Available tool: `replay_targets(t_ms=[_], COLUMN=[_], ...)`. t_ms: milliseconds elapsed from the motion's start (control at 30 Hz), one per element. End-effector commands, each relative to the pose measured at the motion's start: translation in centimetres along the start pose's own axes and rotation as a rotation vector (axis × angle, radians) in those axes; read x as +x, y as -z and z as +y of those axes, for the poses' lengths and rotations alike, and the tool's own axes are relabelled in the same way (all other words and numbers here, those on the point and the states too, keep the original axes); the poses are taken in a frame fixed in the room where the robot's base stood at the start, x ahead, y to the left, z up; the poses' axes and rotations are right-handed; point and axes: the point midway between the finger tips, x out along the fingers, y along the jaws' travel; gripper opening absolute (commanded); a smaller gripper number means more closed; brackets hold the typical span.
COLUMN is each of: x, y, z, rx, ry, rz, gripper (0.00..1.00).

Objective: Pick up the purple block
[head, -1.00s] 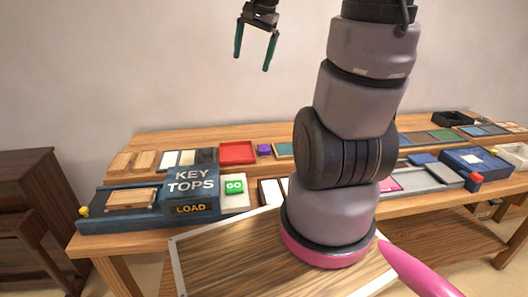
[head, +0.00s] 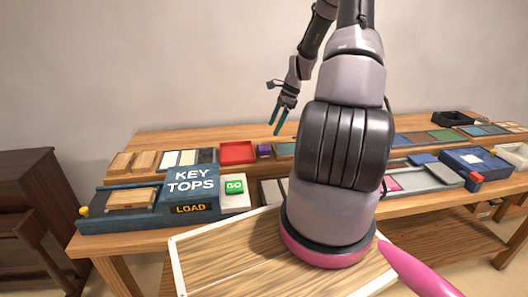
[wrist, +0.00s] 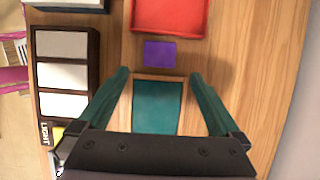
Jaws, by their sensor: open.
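The purple block (head: 264,150) is small and sits on the wooden bench between a red tray and a teal panel. In the wrist view the purple block (wrist: 160,54) lies ahead of the fingertips, slightly above the middle of the gap. My gripper (head: 279,121) is open and empty, pointing down above the bench, a little right of the block in the head view. In the wrist view my gripper (wrist: 160,72) has its two teal fingers spread on both sides of the teal panel (wrist: 158,108). Nothing hides the block.
The red tray (head: 238,153) stands close beside the block. The dark tray with light tiles (wrist: 64,75) lies left in the wrist view. The blue KEY TOPS machine (head: 190,184) with a green GO button (head: 234,186) stands at the bench front. Bare wood (wrist: 245,70) lies right of the block.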

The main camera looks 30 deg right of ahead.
Motion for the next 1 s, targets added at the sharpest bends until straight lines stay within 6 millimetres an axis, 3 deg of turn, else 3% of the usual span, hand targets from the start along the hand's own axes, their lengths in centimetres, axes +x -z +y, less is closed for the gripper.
replay_targets(t_ms=[200,433,700,1000], x=[3.5,5.3,9.1,9.6], y=[0.0,-0.1,-0.1,-0.1], z=[0.1,0.1,0.1,0.1], rx=[-0.001,-0.003,-0.003,-0.004], ry=[-0.003,-0.003,-0.002,0.000], rz=[-0.001,0.000,0.000,0.001], gripper=[1.00,1.00,1.00,1.00])
